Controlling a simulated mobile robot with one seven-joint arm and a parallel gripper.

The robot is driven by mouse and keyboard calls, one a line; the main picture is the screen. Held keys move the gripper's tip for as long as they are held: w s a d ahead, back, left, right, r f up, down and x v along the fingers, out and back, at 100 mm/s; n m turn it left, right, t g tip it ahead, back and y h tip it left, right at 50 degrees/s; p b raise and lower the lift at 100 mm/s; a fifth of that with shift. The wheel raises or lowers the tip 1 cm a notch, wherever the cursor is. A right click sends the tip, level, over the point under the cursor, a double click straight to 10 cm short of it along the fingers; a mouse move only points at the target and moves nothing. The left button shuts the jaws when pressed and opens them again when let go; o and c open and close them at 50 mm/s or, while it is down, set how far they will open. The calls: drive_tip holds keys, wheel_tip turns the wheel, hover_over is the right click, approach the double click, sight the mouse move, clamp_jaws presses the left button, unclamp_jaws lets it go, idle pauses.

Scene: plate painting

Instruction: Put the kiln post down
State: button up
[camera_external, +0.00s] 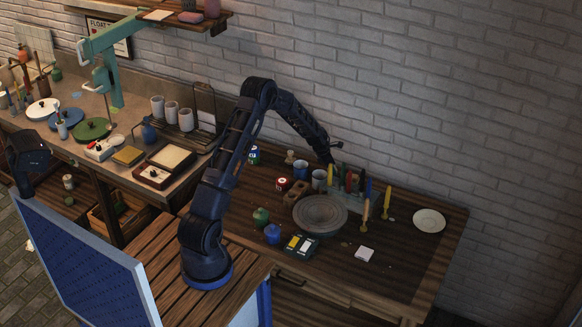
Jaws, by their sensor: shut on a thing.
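My gripper (331,161) is at the end of the dark blue arm, low over the back of the right-hand wooden table (395,275). It is just left of a rack of upright coloured tools (352,182) and behind the round grey wheel (320,214). It is shut on the kiln post, which is too small and dark here to make out. I cannot tell whether the post touches the table.
Cups (319,179), a red-lidded tin (282,184) and a brown block (297,194) stand close to the left. The table's front right is mostly clear.

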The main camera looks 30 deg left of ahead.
drive_tip(key=shift+f, duration=0.2)
drive_tip(key=shift+f, duration=0.15)
drive_tip(key=o, duration=1)
